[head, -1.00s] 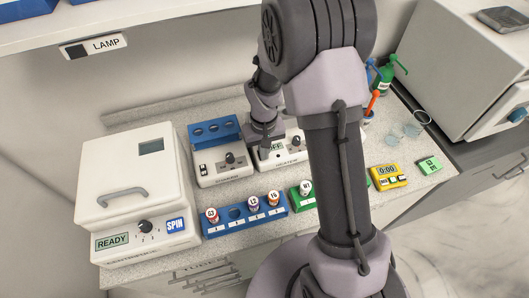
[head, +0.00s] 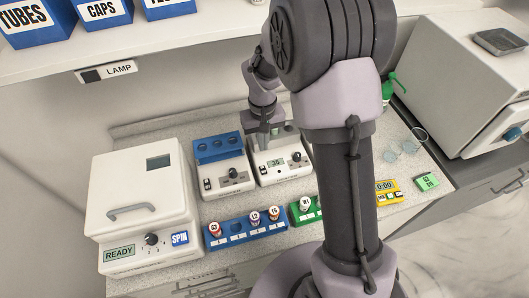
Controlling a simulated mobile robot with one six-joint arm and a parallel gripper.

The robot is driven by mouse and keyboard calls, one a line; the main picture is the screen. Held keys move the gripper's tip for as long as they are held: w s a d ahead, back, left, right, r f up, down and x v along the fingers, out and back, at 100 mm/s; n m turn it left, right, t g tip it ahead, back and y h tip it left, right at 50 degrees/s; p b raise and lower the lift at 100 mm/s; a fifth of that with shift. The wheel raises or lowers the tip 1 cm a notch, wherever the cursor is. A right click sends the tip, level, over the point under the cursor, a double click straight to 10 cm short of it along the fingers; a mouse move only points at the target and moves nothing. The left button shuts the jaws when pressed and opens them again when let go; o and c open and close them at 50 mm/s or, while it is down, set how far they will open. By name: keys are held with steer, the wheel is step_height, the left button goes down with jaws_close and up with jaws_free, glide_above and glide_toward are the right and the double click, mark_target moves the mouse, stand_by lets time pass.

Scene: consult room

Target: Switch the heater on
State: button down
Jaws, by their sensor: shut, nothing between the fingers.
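The heater (head: 292,172) is a white box with a small display that seems to read 35, a dark knob at its right and a small dark switch (head: 264,172) at its front left. Its lettering is too small to read surely. My gripper (head: 265,143) points down at the heater's back left, behind the switch and apart from it. It is shut and empty; its fingertips are small and hard to make out. My arm hides the area to the heater's right.
A similar white device (head: 226,178) with a blue block stands close at the left. A blue rack (head: 246,231) and a green rack (head: 305,214) with capped tubes stand in front. A centrifuge (head: 140,210) is at far left; a shelf (head: 200,35) hangs above.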

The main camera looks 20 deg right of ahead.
steer(key=shift+w+r+p, duration=0.15)
steer(key=shift+w+r, duration=0.1)
steer(key=shift+r, duration=0.9)
steer(key=shift+w+r+p, duration=0.15)
steer(key=shift+w+r, duration=0.05)
steer(key=shift+r, duration=0.9)
